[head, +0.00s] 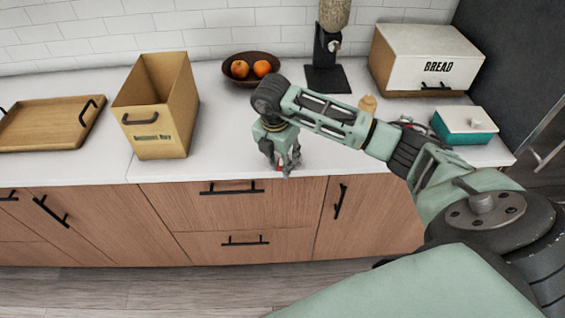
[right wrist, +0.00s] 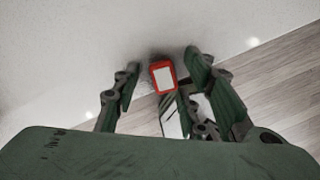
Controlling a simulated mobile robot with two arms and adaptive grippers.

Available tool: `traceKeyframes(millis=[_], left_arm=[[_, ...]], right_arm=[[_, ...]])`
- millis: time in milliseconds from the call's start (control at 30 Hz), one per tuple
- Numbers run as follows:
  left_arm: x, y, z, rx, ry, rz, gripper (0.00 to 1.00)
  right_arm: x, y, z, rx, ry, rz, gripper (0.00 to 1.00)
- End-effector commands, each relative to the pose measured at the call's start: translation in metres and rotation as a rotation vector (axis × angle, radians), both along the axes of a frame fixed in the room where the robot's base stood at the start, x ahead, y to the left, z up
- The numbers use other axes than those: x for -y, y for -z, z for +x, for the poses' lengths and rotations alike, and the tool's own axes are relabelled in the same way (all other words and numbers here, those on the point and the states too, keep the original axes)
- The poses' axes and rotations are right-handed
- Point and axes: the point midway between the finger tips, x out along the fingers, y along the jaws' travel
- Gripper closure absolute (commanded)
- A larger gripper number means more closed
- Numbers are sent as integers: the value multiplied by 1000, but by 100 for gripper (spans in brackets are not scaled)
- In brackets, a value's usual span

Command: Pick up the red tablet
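The red tablet (right wrist: 163,77) is a small red block with a pale face, between the fingers of my right gripper (right wrist: 164,72) in the right wrist view. It is close to the counter's front edge. The fingers stand apart on both sides of it, with visible gaps, so the gripper is open around it. In the head view my right gripper (head: 284,168) points down at the counter's front edge. Only a speck of red shows there; the rest of the tablet is hidden by the fingers. My left gripper is not in view.
The white counter (head: 225,150) is mostly clear around the gripper. A wooden bin (head: 160,125) and a tray (head: 45,125) stand left. A fruit bowl (head: 238,80), a black grinder stand (head: 326,70), a bread box (head: 425,60) and a teal box (head: 465,128) stand behind and right.

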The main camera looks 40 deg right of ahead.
Motion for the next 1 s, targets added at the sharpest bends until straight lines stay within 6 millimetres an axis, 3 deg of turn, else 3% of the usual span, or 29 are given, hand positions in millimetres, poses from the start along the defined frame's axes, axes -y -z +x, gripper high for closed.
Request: traceKeyframes(millis=[400,767,1000], left_arm=[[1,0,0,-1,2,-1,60],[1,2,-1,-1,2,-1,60],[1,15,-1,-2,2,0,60]], right_arm=[[0,0,0,0,0,0,93],[0,-2,0,1,0,0,96],[0,-25,2,5,0,0,96]])
